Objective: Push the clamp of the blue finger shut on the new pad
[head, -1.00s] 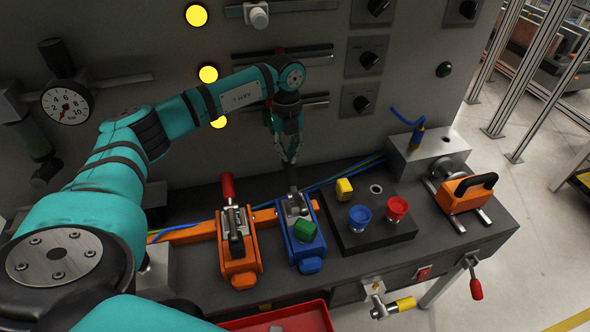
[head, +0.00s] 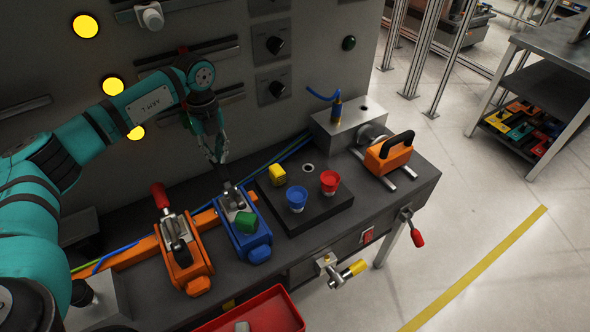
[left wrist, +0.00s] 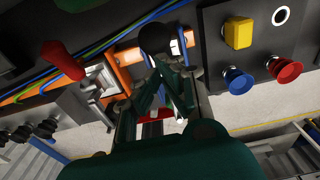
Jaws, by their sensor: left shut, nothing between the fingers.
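The blue finger (head: 252,240) lies on the bench, with a green pad (head: 247,222) on its front part. Its metal clamp (head: 233,203) is behind the pad, and a dark handle (head: 228,188) stands up at the back. My left gripper (head: 219,160) points down, shut and empty, just above and behind that handle. In the left wrist view the fingertips (left wrist: 168,58) are close to a round black knob (left wrist: 157,37), which covers most of the blue finger. I cannot tell whether they touch. My right gripper is not in view.
An orange finger (head: 187,262) with a red handle (head: 160,195) stands left of the blue one. To the right are a yellow block (head: 277,174), blue button (head: 297,197) and red button (head: 330,181). A red tray (head: 270,311) holding a pale piece is in front.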

